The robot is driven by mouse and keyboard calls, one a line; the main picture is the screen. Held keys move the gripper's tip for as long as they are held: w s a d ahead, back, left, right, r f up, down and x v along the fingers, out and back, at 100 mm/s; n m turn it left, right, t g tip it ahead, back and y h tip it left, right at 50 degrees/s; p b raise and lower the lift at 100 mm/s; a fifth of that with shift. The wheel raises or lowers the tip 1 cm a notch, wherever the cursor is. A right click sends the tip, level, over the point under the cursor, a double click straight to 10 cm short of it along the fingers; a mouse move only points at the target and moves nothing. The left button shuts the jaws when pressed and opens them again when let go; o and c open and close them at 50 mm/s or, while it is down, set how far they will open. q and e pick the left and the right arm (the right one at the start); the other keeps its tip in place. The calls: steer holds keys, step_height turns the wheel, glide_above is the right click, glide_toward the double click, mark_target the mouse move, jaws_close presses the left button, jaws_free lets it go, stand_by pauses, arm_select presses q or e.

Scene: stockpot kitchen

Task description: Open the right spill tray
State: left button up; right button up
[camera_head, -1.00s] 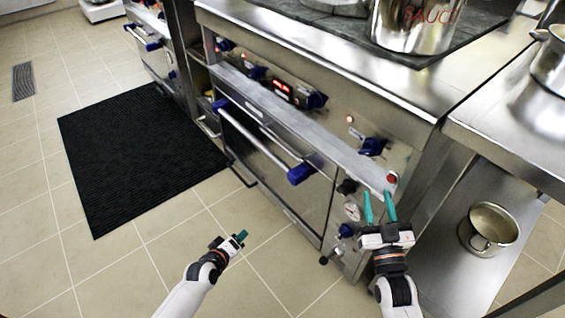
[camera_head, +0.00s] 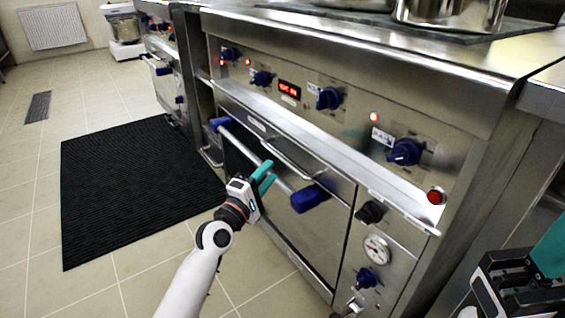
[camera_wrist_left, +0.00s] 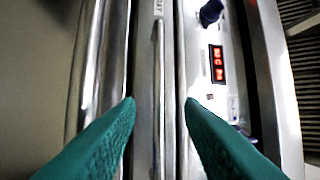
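The steel front of the range carries a thin bar handle (camera_head: 287,153) just under the ledge, with a small label beside it; this seems to be the spill tray's handle. In the left wrist view the thin bar (camera_wrist_left: 158,95) runs lengthwise between the fingers. My left gripper (camera_head: 266,175) is open and empty, in front of the range near this bar and the thicker oven door rail. Both teal fingers (camera_wrist_left: 160,105) stand wide apart in the wrist view. My right gripper (camera_head: 540,265) is partly cut off at the lower right, and its grip is unclear.
The oven door rail (camera_head: 265,158) with blue end caps sticks out below the thin bar. Blue knobs (camera_head: 405,152), a red button (camera_head: 436,196) and a gauge (camera_head: 376,249) are on the front. A black mat (camera_head: 135,190) lies on open floor at left.

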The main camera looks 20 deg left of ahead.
mark_target(281, 156)
arm_select(q)
steer(key=b+x, duration=0.2)
steer(key=x, duration=0.5)
steer(key=shift+w+f, duration=0.1)
jaws_close()
